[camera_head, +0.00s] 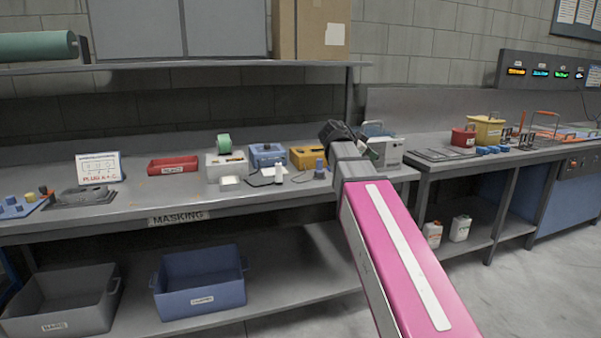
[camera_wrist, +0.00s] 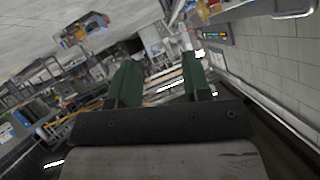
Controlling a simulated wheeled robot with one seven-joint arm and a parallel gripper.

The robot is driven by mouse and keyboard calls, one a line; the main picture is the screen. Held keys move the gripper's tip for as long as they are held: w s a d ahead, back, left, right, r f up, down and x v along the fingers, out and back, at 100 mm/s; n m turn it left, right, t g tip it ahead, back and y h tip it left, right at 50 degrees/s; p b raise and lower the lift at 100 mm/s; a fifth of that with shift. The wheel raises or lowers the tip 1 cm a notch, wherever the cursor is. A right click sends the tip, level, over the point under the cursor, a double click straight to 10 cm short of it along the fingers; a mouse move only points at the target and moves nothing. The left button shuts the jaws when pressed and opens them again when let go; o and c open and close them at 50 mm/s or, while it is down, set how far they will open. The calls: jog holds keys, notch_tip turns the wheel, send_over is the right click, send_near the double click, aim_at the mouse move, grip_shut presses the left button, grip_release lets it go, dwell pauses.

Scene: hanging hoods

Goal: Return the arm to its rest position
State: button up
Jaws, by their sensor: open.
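My arm (camera_head: 400,255), pink with a white stripe, reaches up from the lower right of the head view. Its grey and dark end lies in front of the right end of the masking bench (camera_head: 255,205). The gripper fingers cannot be made out there. In the wrist view my gripper (camera_wrist: 160,78) shows two green fingers standing apart with nothing between them. That view is strongly tilted and looks across the room, with a block wall at the right. No rest mark or cradle for the arm is visible.
The bench holds a red tray (camera_head: 173,165), a blue box (camera_head: 267,154), a yellow box (camera_head: 308,157) and a white sign (camera_head: 99,168). An overhead shelf (camera_head: 220,65) runs above. A grey bin (camera_head: 62,300) and a blue bin (camera_head: 200,282) stand below. A second bench (camera_head: 450,170) is at right.

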jog(key=s+f+n+g+y, duration=0.2)
jog(key=s+f+n+y, duration=0.15)
jog(key=f, duration=0.95)
jog(key=s+f+n+g+y, duration=0.15)
jog(key=f+n, duration=0.35)
jog(key=f, duration=0.8)
jog(key=s+a+f+n+g+y, duration=0.1)
jog(key=s+a+f+n+y, duration=0.1)
jog(key=s+f, duration=0.5)
jog(key=s+a+f+n+g+y, duration=0.1)
jog(key=s+f+n+y, duration=0.2)
jog(key=f, duration=0.9)
jog(key=s+n, duration=0.2)
jog(key=s, duration=0.2)
jog(key=shift+a+g+y, duration=0.35)
jog(key=shift+a+y, duration=0.05)
jog(key=shift+o, duration=0.4)
